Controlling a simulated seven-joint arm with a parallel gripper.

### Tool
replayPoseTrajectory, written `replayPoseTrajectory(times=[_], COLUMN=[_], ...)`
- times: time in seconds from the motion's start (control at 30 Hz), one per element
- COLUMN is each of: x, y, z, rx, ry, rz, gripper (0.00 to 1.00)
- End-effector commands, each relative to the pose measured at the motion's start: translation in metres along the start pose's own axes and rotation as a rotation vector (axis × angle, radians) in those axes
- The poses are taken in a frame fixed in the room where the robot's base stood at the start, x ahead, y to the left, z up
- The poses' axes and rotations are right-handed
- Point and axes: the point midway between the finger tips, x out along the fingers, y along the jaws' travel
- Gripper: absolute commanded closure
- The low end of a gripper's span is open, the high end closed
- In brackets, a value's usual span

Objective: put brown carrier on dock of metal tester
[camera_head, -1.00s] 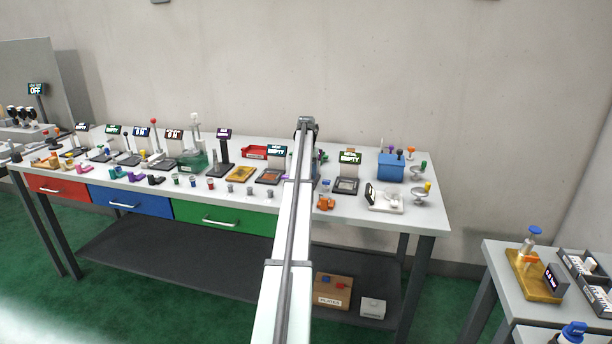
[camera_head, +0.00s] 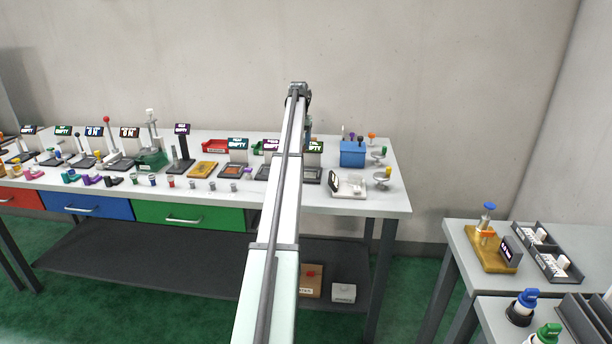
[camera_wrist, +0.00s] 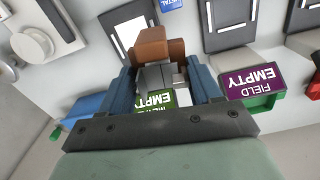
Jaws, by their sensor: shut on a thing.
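My gripper (camera_wrist: 160,82) shows in the wrist view with blue fingers shut on the brown carrier (camera_wrist: 152,46). The carrier is a brown block with grey parts showing between the fingers. The metal tester's green sign (camera_wrist: 154,99) reads EMPTY, upside down, below the carrier in this picture. The tester's dock (camera_wrist: 129,31), a dark frame with a bright middle, lies behind the carrier and is partly covered by it. The carrier appears above the dock; the gap cannot be told. In the head view the metal tester (camera_head: 314,147) is partly behind my arm, and my fingers are hidden.
The purple field tester sign (camera_wrist: 253,84) stands close on the right in the wrist view. A blue box (camera_head: 353,153) and a white scale-like device (camera_head: 349,186) stand right of the metal tester. Several small items line the table's front left of my arm.

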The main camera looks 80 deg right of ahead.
Motion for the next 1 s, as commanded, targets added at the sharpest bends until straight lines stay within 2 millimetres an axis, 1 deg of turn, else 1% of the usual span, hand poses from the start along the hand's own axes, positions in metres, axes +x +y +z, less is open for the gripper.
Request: replayPoseTrajectory(times=[0.03,0.1,0.2,0.43,0.57,0.67,0.9,1.0], x=[0.000,-0.001,-0.001,0.000,0.007,0.019,0.056,0.063], y=[0.015,0.032,0.046,0.044,0.044,0.044,0.044,0.043], z=[0.000,0.000,0.004,0.004,0.005,0.006,0.006,0.005], rx=[0.014,0.023,0.004,-0.100,-0.121,-0.123,-0.122,-0.122], ry=[0.001,0.001,0.001,-0.004,-0.005,-0.006,-0.005,-0.004], rz=[0.000,0.000,0.000,0.000,0.001,0.001,0.001,0.000], gripper=[0.77,0.77,0.77,0.77,0.77,0.77,0.77,0.77])
